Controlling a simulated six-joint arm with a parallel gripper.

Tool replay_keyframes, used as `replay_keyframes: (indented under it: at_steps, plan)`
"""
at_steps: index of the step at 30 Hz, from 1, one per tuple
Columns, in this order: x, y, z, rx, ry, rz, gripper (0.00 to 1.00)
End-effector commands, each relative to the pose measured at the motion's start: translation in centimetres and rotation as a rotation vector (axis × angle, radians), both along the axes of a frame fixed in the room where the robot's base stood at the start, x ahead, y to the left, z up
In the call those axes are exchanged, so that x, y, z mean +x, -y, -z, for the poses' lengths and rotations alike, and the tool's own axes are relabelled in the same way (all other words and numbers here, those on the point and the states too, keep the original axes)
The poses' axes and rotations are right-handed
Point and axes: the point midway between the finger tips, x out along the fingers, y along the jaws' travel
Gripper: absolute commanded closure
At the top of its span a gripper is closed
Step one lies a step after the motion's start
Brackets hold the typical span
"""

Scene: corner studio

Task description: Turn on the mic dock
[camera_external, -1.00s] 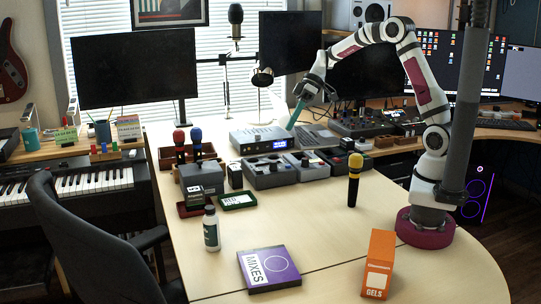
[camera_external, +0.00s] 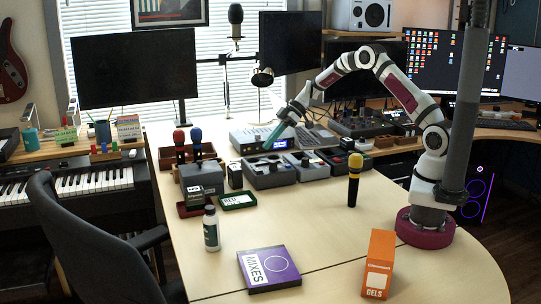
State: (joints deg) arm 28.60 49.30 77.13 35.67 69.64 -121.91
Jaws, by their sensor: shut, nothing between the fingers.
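My gripper (camera_external: 270,142), with teal fingers, is shut and empty. It points down and left, in front of the grey unit with a blue display (camera_external: 244,138) and just behind the row of low grey boxes. I cannot tell whether its tips touch anything. No label singles out the mic dock. The low grey boxes with controls on top are a left one (camera_external: 268,175), a middle one (camera_external: 308,168) and a right one with a red button (camera_external: 341,161).
A bottle (camera_external: 211,228), a purple MIXES box (camera_external: 268,268) and an orange GELS box (camera_external: 378,265) are nearer the front. The table between them is clear.

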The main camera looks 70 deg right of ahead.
Motion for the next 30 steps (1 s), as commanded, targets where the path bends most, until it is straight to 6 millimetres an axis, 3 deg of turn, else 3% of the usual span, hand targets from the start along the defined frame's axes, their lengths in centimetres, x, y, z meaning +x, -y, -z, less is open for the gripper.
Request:
replay_keyframes:
  at_steps: [5,12,30]
  plan:
    - [1.6,-2.2,2.7,0.000,-0.001,-0.002,1.00]
    - [1.2,-2.3,5.9,0.000,-0.001,0.001,1.00]
    - [1.0,-2.5,7.0,0.000,0.000,-0.001,1.00]
